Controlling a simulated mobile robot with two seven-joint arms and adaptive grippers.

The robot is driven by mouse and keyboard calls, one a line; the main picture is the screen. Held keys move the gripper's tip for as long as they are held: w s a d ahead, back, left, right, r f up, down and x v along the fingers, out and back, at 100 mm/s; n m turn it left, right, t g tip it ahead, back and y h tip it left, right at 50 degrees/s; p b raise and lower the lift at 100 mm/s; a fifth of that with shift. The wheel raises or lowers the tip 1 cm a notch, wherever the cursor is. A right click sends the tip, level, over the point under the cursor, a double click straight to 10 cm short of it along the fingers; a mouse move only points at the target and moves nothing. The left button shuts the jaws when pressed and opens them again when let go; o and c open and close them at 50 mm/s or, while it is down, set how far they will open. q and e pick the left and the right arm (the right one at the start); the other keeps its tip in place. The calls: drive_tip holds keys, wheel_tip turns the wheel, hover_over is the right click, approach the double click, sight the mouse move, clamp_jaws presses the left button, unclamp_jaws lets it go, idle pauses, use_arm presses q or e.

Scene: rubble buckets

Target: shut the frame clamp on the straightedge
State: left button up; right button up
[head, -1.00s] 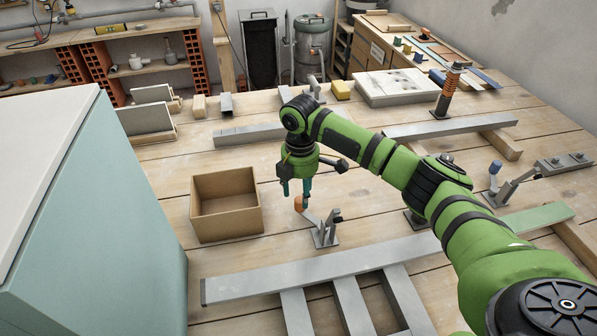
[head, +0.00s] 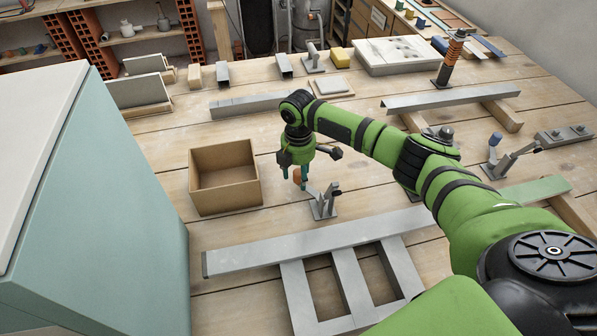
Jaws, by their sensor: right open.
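A toggle clamp (head: 322,206) with an orange-tipped handle (head: 297,175) stands on the wooden table behind a long grey bar, which looks like the straightedge (head: 300,248). The bar lies across the back of a grey ladder-like frame (head: 344,280). The clamp's handle leans left, away from its upright post. My right gripper (head: 295,179) is open and points down, with its teal fingers on either side of the orange tip. Whether they touch it I cannot tell. My left gripper is not in view.
An open cardboard box (head: 225,205) stands just left of my right gripper. A second clamp with a blue-grey tip (head: 495,147) stands at the right. A large pale teal cabinet (head: 110,190) fills the left. Grey bars lie farther back.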

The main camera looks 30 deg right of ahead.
drive_tip(key=c, duration=0.8)
clamp_jaws()
